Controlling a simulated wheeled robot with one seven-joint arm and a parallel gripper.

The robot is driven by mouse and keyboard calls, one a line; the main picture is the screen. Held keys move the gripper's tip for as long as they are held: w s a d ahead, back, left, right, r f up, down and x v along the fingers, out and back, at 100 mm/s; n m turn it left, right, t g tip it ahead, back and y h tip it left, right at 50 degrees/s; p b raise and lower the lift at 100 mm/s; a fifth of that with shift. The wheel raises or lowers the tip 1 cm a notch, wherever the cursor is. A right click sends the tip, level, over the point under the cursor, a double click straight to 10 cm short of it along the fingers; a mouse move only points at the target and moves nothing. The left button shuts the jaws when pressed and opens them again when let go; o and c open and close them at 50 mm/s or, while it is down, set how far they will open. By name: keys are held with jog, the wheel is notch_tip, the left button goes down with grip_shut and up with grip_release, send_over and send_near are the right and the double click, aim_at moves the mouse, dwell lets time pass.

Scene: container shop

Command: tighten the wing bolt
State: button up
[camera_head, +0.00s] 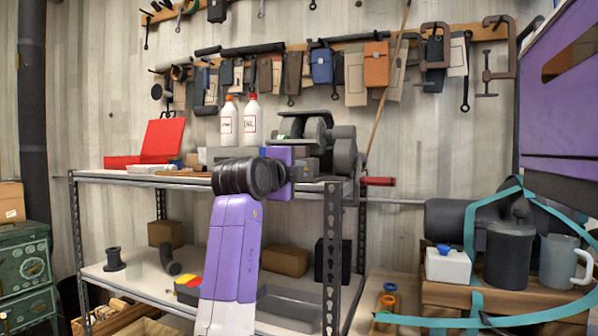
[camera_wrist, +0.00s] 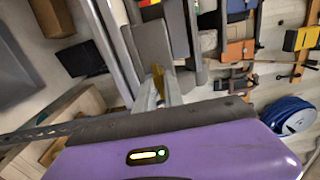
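A small yellow-gold piece (camera_wrist: 158,78), possibly the wing bolt, shows just beyond my purple hand in the wrist view. It is partly hidden by a pale metal part, and its wing shape is not clear. My gripper (camera_wrist: 168,94) is at or very close to it; I cannot tell whether the fingers touch it or how far apart they are. In the head view my wrist is in front of the dark grey bench machine (camera_head: 316,130) at the right end of the shelf bench. My fingers and the bolt cannot be made out there.
The metal shelf bench (camera_head: 137,181) carries an open red case (camera_head: 160,142) and two white bottles (camera_head: 250,120) behind my wrist. A rail of tools hangs on the wall above. A purple cabinet (camera_head: 562,90) stands at the right. A blue coil (camera_wrist: 292,117) shows at right.

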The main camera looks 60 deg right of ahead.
jog(key=o, duration=0.3)
jog(key=shift+a, duration=0.1)
jog(key=a, duration=0.7)
jog(key=shift+s+a, duration=0.3)
jog(key=shift+s, duration=0.05)
jog(key=shift+f, duration=0.1)
